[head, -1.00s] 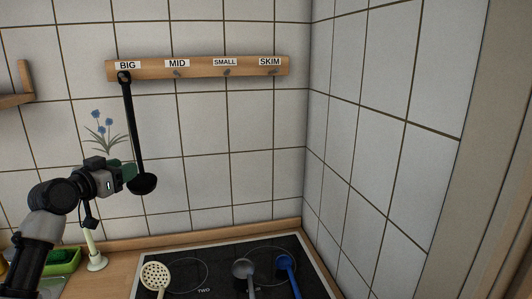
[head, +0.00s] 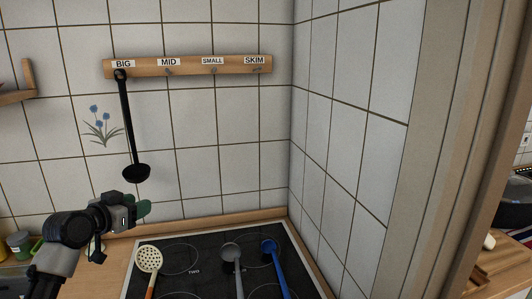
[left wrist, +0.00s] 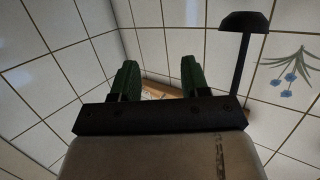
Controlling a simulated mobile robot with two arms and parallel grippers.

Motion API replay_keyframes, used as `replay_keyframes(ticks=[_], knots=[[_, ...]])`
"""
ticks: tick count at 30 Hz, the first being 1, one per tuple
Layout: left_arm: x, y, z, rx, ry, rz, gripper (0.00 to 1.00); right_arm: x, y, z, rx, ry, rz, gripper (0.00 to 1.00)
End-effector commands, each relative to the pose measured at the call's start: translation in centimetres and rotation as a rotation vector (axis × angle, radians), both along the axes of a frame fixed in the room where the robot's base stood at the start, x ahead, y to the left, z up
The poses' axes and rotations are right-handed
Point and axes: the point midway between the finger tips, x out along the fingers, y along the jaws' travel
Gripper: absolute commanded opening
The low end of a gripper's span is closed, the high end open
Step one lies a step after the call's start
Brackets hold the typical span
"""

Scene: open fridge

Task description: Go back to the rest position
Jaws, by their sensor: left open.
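My left gripper (head: 143,209) is at the lower left in the head view, above the counter and below the hanging ladle. In the left wrist view its two green fingers (left wrist: 160,80) stand apart with nothing between them. A black ladle (head: 129,125) hangs from the hook under the BIG label on the wooden rack (head: 190,67); its bowl also shows in the left wrist view (left wrist: 244,22), apart from the fingers. The MID, SMALL and SKIM hooks are bare. My right gripper is not in view.
On the black cooktop (head: 200,286) lie a cream skimmer (head: 149,260), a grey ladle (head: 232,254) and a blue ladle (head: 270,249). A tiled wall (head: 345,130) stands at the right. Beyond the door frame (head: 440,150) is a dark pan (head: 515,210).

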Motion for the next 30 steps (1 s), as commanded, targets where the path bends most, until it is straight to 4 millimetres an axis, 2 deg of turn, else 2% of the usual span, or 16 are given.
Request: replay_keyframes(ticks=[1,5,8,11,12,14,15,18,21,24,30], knots=[[-0.6,-0.8,-1.6,0.01,0.03,-0.009,0.46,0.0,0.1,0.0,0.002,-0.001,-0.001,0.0],[-2.5,-2.8,-6.0,0.047,0.113,-0.022,0.46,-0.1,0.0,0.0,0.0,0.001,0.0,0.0],[-5.0,-4.6,-10.2,0.081,0.199,-0.033,0.46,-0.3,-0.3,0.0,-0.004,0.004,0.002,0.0],[-9.0,-6.8,-15.4,0.123,0.315,-0.04,0.46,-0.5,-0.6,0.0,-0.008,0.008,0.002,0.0],[-11.1,-7.7,-17.6,0.14,0.366,-0.039,0.46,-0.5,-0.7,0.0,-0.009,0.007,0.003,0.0],[-14.5,-8.9,-20.4,0.165,0.446,-0.033,0.46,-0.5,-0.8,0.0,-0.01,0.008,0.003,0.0],[-17.0,-9.6,-22.2,0.179,0.5,-0.024,0.46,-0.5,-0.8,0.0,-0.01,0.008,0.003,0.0],[-22.9,-10.7,-25.3,0.209,0.624,0.008,0.46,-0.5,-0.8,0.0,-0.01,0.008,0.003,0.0],[-27.3,-11.2,-26.8,0.228,0.713,0.046,0.46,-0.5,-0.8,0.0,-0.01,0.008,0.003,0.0],[-30.8,-11.3,-27.6,0.24,0.784,0.082,0.46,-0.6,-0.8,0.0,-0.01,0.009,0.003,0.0],[-36.3,-11.3,-28.2,0.253,0.895,0.149,0.46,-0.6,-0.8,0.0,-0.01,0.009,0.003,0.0]])
